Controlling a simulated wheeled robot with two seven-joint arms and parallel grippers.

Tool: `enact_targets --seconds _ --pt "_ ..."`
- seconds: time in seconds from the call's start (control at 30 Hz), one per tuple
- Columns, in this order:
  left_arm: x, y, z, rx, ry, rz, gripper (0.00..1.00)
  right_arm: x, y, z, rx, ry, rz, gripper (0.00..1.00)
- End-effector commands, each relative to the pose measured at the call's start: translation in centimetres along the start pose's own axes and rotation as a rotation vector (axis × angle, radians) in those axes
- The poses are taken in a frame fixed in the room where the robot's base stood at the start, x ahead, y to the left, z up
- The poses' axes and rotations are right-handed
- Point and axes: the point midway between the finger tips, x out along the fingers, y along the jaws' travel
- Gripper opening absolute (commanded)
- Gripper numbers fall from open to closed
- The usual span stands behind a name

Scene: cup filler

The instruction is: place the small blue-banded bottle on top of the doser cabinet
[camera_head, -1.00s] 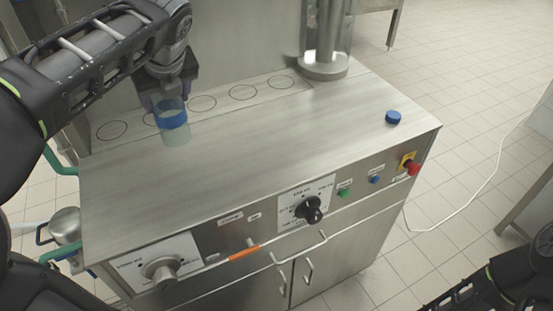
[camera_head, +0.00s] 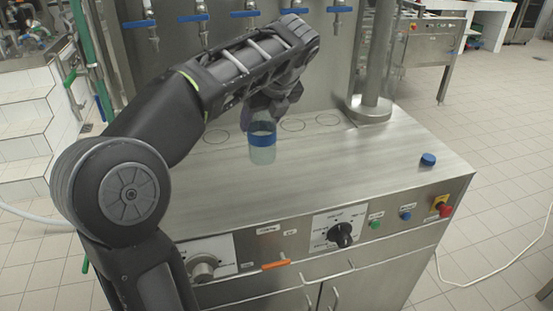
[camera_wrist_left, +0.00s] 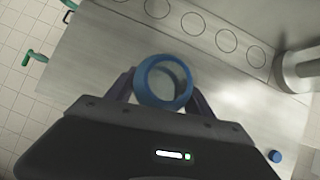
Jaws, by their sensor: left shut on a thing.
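The small blue-banded bottle (camera_head: 262,142) is clear with a blue band and looks upright. My left gripper (camera_head: 263,122) is shut on it near its upper part. In the left wrist view the bottle (camera_wrist_left: 163,82) shows its open blue-rimmed mouth between the two fingers. The doser cabinet (camera_head: 350,170) is a steel box with a bare metal top; the bottle is over this top. Whether the bottle's base touches the top I cannot tell. My right gripper is out of view.
A blue cap (camera_head: 428,160) lies on the top at the right. A steel column (camera_head: 376,70) stands at the back right. Marked circles (camera_head: 292,125) run along the back, below several blue-handled taps (camera_head: 193,18). The front middle of the top is clear.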

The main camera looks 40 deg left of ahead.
Motion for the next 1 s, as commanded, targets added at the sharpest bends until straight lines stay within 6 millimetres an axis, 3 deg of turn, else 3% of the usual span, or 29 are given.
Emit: enact_targets --seconds 0.2,0.63,1.0 --pt "3.1 0.1 -2.0 0.001 -0.002 0.001 0.0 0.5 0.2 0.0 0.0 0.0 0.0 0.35" --pt "3.9 0.0 -2.5 0.0 -0.002 -0.001 0.0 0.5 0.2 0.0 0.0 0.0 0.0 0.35" --pt "6.8 0.0 -4.4 -0.001 -0.002 -0.002 0.0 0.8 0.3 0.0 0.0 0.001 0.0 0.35"
